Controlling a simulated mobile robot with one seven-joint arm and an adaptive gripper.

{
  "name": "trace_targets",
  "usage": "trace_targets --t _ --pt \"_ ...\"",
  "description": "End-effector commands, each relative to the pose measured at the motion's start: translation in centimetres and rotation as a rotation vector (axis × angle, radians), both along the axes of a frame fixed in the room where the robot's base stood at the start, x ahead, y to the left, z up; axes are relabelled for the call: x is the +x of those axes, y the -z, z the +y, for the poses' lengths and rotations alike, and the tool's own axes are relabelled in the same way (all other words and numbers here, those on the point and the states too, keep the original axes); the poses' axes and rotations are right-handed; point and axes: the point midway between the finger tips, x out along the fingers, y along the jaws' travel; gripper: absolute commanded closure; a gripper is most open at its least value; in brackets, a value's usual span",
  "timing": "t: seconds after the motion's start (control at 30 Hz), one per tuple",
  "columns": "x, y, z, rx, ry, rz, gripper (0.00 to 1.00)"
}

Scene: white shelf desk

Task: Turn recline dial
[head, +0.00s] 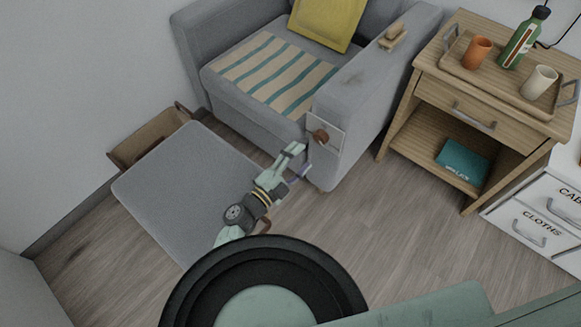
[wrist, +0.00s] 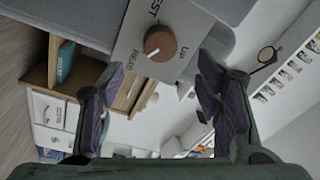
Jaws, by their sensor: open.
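The recline dial (head: 320,136) is a round brown knob on a light plate (head: 328,122) at the front of the grey armchair's armrest. In the wrist view the dial (wrist: 160,43) shows a pale pointer line, and its plate (wrist: 185,22) carries lettering that includes "READ" and "UP". My gripper (head: 299,159) is just in front of the armrest, left of and below the dial in the head view. In the wrist view my gripper (wrist: 152,92) is open and empty, its fingers apart with the dial beyond the gap between them. It does not touch the dial.
The grey armchair (head: 370,90) holds a striped cloth and a yellow cushion (head: 325,22). A grey footrest (head: 185,180) lies left of my arm. A wooden side table (head: 490,122) with a tray, cups and bottle stands right. Wooden floor (head: 400,220) is clear between.

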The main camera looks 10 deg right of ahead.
Motion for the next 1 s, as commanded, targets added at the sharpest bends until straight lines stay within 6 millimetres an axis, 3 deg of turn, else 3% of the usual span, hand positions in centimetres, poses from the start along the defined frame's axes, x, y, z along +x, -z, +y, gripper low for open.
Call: trace_targets --t 0.1,0.3,0.87,1.0 --pt "-1.2 0.2 1.9 0.0 -0.003 0.002 0.42" --pt "-2.3 0.4 3.4 0.0 0.0 0.0 0.42" --pt "-2.5 0.4 3.5 -0.001 0.001 0.0 0.42" --pt "-2.5 -0.7 3.5 0.0 0.001 0.0 0.42"
